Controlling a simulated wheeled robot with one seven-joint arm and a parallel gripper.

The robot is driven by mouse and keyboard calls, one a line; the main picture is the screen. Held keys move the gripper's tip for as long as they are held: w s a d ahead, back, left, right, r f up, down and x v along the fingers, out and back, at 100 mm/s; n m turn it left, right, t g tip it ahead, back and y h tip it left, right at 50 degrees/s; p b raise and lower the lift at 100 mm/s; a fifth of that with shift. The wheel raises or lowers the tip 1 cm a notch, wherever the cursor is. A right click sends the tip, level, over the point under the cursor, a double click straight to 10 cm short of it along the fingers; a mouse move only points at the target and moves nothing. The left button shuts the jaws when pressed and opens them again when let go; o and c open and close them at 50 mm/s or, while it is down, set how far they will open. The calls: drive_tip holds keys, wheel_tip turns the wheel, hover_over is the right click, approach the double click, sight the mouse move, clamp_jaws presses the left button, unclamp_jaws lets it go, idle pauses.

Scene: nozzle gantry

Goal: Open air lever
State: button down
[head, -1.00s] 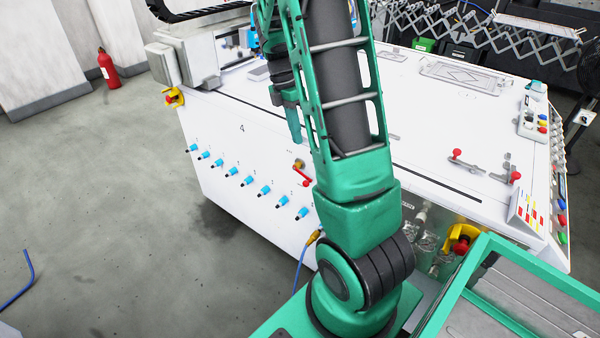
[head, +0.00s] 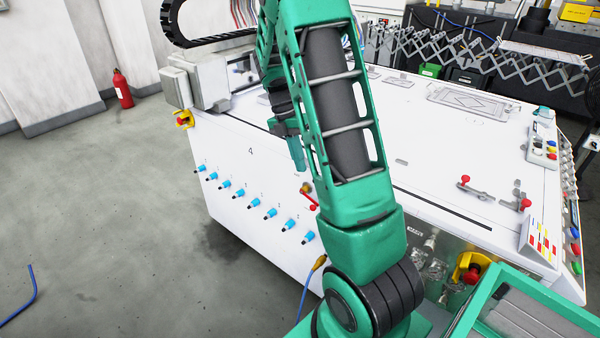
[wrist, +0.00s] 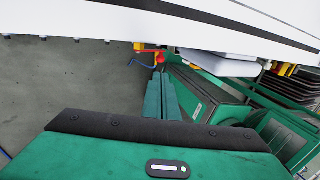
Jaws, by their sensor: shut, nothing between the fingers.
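The red air lever (head: 311,200) sits on a brass fitting on the front face of the white machine, right of a row of blue fittings, partly beside my arm. In the wrist view the red lever (wrist: 152,50) shows just beyond my fingertips. My gripper (head: 298,160) hangs above the lever in the head view, pointing down. In the wrist view my gripper (wrist: 160,78) has its two green fingers together with nothing between them. A small gap seems to lie between fingertips and lever; contact cannot be made out.
The white machine (head: 265,175) has several blue fittings (head: 254,202) along its front. A yellow-and-red stop button (head: 470,268) and a green-framed tray (head: 500,290) lie to the right of my arm. Grey floor (head: 100,200) is open at the left. A blue hose (head: 303,295) hangs below the lever.

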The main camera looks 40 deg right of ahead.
sight(313, 204)
drive_tip(key=x, duration=1.2)
drive_tip(key=shift+f, duration=0.15)
drive_tip(key=shift+s+d, duration=0.1)
drive_tip(key=shift+d, duration=0.05)
